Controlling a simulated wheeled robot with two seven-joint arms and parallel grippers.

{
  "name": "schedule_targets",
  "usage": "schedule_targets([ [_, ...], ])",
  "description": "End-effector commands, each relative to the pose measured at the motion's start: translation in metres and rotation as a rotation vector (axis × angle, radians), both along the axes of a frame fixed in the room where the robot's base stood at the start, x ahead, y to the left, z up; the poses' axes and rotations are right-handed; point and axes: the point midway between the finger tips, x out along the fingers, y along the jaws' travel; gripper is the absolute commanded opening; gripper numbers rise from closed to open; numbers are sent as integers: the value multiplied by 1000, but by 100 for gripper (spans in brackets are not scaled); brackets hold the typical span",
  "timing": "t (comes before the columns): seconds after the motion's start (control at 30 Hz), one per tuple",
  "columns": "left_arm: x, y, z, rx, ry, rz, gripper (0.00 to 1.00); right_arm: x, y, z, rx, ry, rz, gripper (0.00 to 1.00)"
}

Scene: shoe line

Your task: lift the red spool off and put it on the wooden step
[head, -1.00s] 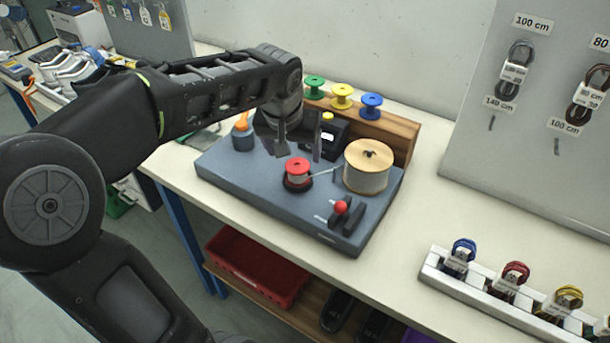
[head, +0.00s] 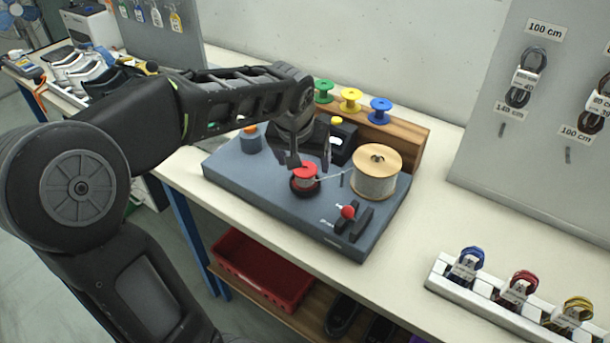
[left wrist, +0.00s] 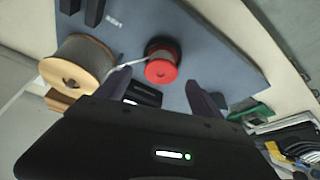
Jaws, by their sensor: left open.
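The red spool (head: 306,174) sits on a dark round base on the grey board (head: 240,180). It also shows in the left wrist view (left wrist: 161,70), just beyond and between the fingertips. My left gripper (head: 310,163) is open, with its fingers pointing down right at the spool; it also shows in the left wrist view (left wrist: 158,85). I cannot tell if a finger touches the spool. A pale strand runs from the spool to the large reel (head: 375,175). The wooden step (head: 408,140) stands at the board's back and carries green, yellow and blue spools. My right gripper is not in view.
A red-knobbed lever (head: 348,212) and dark blocks stand at the board's front right. An orange-topped grey pot (head: 250,138) and a black box with a yellow top (head: 340,140) are close to the gripper. A white rack of cable coils (head: 495,308) is at right.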

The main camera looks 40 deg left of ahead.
Motion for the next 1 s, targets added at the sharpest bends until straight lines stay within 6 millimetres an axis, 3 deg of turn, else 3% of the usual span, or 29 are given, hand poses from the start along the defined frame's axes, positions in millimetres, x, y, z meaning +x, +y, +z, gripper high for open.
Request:
schedule_targets([
  [0.43, 17, 8, -45, 0, 3, 0, 77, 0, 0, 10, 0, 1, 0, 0],
  [1.0, 18, 8, -48, 0, 0, 0, 77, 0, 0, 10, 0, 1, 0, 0],
])
